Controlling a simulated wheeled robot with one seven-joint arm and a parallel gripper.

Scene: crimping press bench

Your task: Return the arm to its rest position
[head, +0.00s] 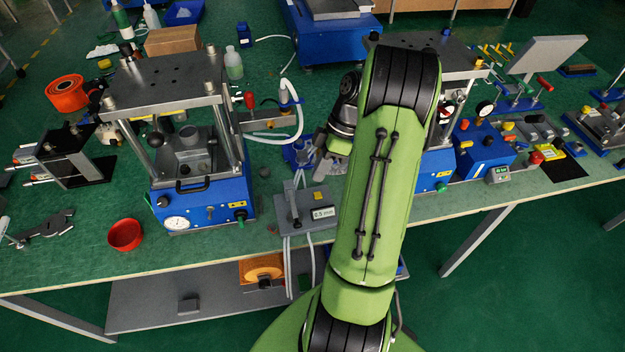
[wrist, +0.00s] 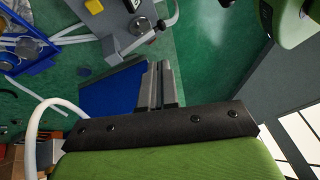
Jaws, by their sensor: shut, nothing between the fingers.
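My green arm rises in the middle of the head view and bends over the bench. My gripper shows in the wrist view (wrist: 159,85), with its two grey fingers together and nothing between them. In the head view the wrist end is partly hidden behind my arm, to its left. The crimping press (head: 170,80) with its blue base stands on the bench to the left of my arm. A second blue press unit (head: 435,165) is partly hidden behind my arm on the right.
A grey box with a small display (head: 293,212) and white hoses sits at the bench's front edge, left of my arm. A red ring-shaped cup (head: 125,234) is near the front left. The bench (head: 200,255) has a bare strip along its front edge.

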